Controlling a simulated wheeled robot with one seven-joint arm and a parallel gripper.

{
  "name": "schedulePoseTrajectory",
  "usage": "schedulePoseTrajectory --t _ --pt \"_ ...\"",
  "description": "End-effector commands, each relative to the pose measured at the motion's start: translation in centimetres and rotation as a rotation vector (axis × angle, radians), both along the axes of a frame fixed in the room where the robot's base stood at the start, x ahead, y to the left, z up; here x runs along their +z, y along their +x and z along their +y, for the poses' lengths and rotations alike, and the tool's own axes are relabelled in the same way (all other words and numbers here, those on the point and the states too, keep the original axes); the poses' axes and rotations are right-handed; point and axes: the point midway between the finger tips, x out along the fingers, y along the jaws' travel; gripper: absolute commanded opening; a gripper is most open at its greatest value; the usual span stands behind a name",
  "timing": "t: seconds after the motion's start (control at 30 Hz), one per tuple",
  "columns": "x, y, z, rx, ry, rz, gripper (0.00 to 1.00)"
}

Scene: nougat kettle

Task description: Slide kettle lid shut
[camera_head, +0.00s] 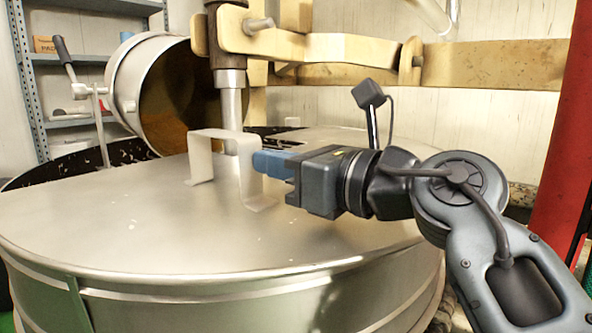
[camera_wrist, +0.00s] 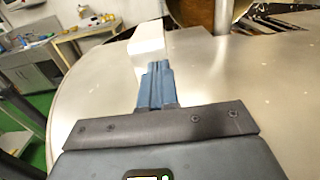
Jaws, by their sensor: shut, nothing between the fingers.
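The kettle (camera_head: 200,311) is a wide round steel drum in the foreground. Its flat metal lid (camera_head: 110,225) covers the near part, and a dark opening (camera_head: 75,165) shows along the far left edge. A bracket-shaped handle (camera_head: 207,136) stands on the lid. My gripper (camera_head: 259,163) is shut and empty, with its blue fingertips at the handle's right leg. In the wrist view the fingers (camera_wrist: 157,72) are together just in front of the pale handle (camera_wrist: 147,38). They look very close to it, but I cannot tell whether they touch.
A vertical shaft (camera_head: 231,105) comes down behind the handle from a beige beam (camera_head: 340,50). A tilted steel pot (camera_head: 125,80) stands at the back left, near a metal shelf (camera_head: 85,60). A red post (camera_head: 555,130) stands at the right. The lid's near surface is clear.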

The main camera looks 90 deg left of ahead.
Motion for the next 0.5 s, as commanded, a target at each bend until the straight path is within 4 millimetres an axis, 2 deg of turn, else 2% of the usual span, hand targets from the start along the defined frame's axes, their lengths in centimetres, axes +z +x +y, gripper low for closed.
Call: schedulePoseTrajectory --t 0.5 --pt "0.09 -0.43 0.19 0.001 0.003 0.002 0.0"
